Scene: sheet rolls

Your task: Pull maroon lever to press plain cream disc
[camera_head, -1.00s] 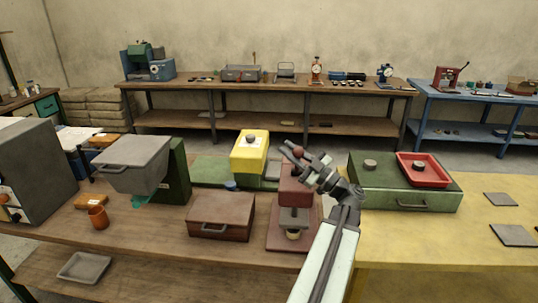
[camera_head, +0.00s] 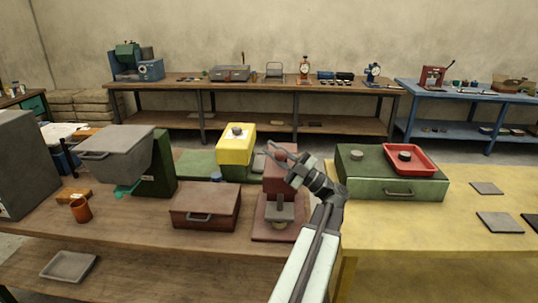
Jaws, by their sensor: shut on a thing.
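The maroon press (camera_head: 277,184) stands on a flat maroon base plate near the front edge of the brown bench. Its grey ram (camera_head: 280,212) points down over the plate. A cream disc (camera_head: 278,226) lies under the ram and is partly hidden by it; I cannot tell whether they touch. My gripper (camera_head: 279,152) is at the top of the press, shut on the maroon lever. The lever is mostly hidden by the fingers and its angle is unclear. My arm reaches in from the lower right of the press.
A brown box with a handle (camera_head: 205,206) stands close left of the press. A yellow machine (camera_head: 236,146) is behind it. A green case (camera_head: 395,188) with a red tray (camera_head: 427,170) stands right of my arm. The yellow tabletop (camera_head: 390,235) in front is clear.

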